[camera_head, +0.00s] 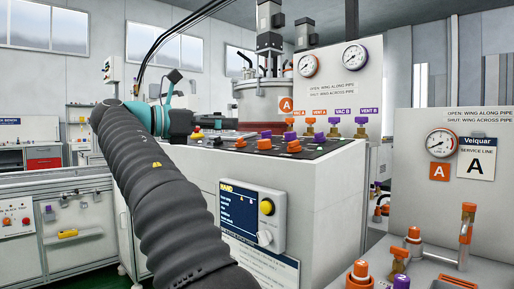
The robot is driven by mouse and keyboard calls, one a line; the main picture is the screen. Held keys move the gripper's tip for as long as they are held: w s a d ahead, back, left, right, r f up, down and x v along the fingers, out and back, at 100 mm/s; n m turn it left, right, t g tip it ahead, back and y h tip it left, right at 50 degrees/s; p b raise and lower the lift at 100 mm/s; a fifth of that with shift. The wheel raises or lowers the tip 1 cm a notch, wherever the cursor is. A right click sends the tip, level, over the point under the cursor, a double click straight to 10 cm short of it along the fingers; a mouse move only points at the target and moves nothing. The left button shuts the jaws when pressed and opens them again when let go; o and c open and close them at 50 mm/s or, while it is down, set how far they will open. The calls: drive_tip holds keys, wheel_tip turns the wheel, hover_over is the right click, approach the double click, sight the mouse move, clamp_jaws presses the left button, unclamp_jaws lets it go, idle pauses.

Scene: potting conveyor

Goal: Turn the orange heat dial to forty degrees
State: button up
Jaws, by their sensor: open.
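Several orange knobs stand on the dark sloped top panel (315,152) of the white cabinet, among them a left one (240,143), a middle one (264,144) and a right one (294,147). I cannot tell which of them is the heat dial, and no degree marks are legible. My gripper (232,124) is open and seen side-on, pointing right above the left end of this panel. It looks empty and apart from the knobs. Its fingertips are small and dark, and their gap is hard to see.
Orange and purple valves (334,126) line the panel's back edge, below two gauges. A control box (252,217) with screen, yellow button and pale knob is on the cabinet front. A service-line board (455,185) and more valves (361,271) stand at right. A bench (70,240) is left.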

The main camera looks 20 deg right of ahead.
sight(261, 141)
wheel_tip(261, 141, down, 5)
drive_tip(key=w+a+n+t, duration=0.2)
drive_tip(key=n+t, duration=0.1)
drive_tip(key=x, duration=0.7)
drive_tip(key=b+x, duration=0.1)
drive_tip(key=x, duration=0.5)
drive_tip(key=shift+w+d+f, duration=0.1)
drive_tip(key=shift+d+f, duration=0.2)
drive_tip(key=shift+d, duration=0.1)
drive_tip(key=c, duration=1.1)
drive_tip(key=shift+r, duration=0.15)
drive_tip(key=shift+c, duration=0.2)
